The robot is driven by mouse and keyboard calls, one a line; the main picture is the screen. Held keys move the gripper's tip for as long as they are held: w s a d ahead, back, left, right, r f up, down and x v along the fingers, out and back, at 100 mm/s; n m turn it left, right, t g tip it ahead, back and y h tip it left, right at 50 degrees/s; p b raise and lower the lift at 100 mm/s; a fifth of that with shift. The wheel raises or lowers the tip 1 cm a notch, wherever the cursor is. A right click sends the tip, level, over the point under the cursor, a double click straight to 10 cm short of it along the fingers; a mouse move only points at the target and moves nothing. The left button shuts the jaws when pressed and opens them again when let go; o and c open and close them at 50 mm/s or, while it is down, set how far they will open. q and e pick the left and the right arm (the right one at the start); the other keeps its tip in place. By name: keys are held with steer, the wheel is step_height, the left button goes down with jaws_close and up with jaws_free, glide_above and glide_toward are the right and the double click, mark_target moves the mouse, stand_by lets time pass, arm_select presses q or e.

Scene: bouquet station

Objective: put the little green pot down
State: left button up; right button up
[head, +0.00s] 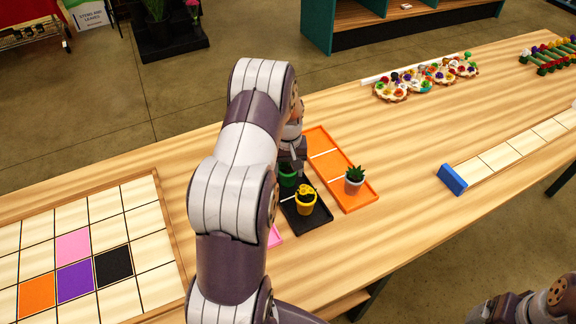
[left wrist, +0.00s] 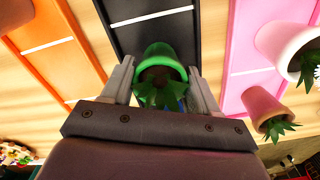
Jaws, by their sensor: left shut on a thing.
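The little green pot (head: 288,180) with a dark green plant is between the fingers of my left gripper (left wrist: 161,70), which is shut on it. In the left wrist view the pot (left wrist: 158,52) lines up with the black tray (left wrist: 150,22). In the head view it is at the far part of the black tray (head: 318,219), behind a yellow pot (head: 306,204). My arm hides part of the pot and gripper, and I cannot tell whether the pot touches the tray. My right gripper is not in view.
A tile grid (head: 146,197) lies at the left.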

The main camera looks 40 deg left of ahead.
arm_select(q)
steer(key=shift+w+a, duration=0.1)
steer(key=shift+a, duration=0.05)
steer(key=o, duration=0.9)
steer(key=shift+f, duration=0.2)
steer(key=o, duration=0.4)
steer(key=shift+o, duration=0.2)
steer(key=shift+r, duration=0.1)
